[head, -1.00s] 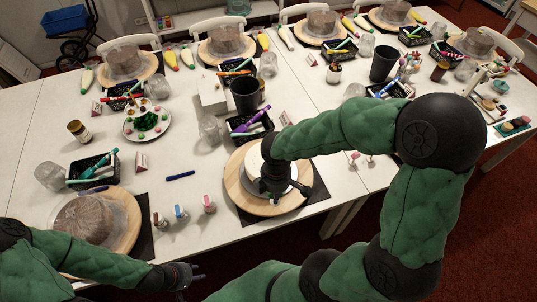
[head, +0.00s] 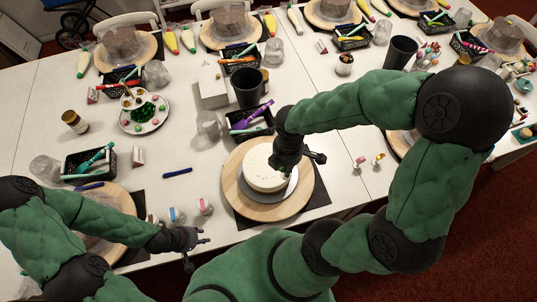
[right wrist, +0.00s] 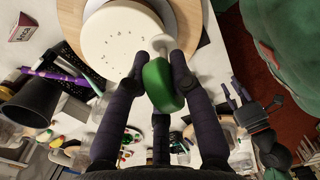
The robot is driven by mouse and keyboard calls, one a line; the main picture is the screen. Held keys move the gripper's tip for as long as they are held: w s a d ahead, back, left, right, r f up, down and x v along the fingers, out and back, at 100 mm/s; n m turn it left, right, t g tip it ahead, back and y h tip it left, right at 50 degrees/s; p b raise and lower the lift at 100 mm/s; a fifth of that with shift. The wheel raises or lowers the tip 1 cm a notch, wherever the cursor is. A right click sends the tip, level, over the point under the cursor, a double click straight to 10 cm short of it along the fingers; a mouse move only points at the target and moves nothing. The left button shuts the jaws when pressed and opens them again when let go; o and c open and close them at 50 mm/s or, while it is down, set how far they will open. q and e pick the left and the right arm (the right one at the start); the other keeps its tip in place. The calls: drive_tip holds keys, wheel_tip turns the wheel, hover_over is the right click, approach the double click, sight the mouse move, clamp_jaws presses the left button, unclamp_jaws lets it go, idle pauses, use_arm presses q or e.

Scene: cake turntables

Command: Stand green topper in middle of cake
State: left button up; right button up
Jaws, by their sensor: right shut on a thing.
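The white speckled round cake (head: 258,178) sits on a grey disc on a wooden turntable (head: 240,205); it also shows in the right wrist view (right wrist: 112,38). My right gripper (head: 305,158) is over the right side of the cake. In the right wrist view it is shut on the green topper (right wrist: 158,88), a rounded green piece with a white stem (right wrist: 162,48). The stem points toward the cake's edge; I cannot tell whether it touches. The topper is mostly hidden in the head view. My left gripper (head: 201,254) is open and empty at the table's front edge, left of the turntable.
A black tray (head: 250,122) with purple tools and a black cup (head: 250,88) stand behind the turntable. A blue pen (head: 178,172) lies to its left. Small toppers (head: 360,161) stand to its right. A plate of decorations (head: 144,112) is further back left.

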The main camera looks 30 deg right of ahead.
use_arm(q)
drive_tip(key=shift+f, duration=0.35)
drive_tip(key=shift+f+b, duration=0.4)
drive_tip(key=shift+b, duration=0.25)
use_arm(e)
drive_tip(key=w+f, duration=0.2)
drive_tip(key=w, duration=0.1)
drive_tip(key=w+f, duration=0.3)
drive_tip(key=w, duration=0.1)
drive_tip(key=w+f, duration=0.3)
drive_tip(key=w, duration=0.1)
drive_tip(key=shift+f, duration=0.15)
use_arm(q)
drive_tip(key=shift+f+b, duration=0.3)
use_arm(e)
drive_tip(key=shift+w+f, duration=0.2)
drive_tip(key=shift+f, duration=1.6)
use_arm(q)
drive_tip(key=shift+f, duration=0.1)
drive_tip(key=shift+f, duration=0.1)
use_arm(e)
drive_tip(key=shift+f, duration=0.2)
drive_tip(key=o, duration=0.8)
drive_tip(key=shift+r, duration=0.1)
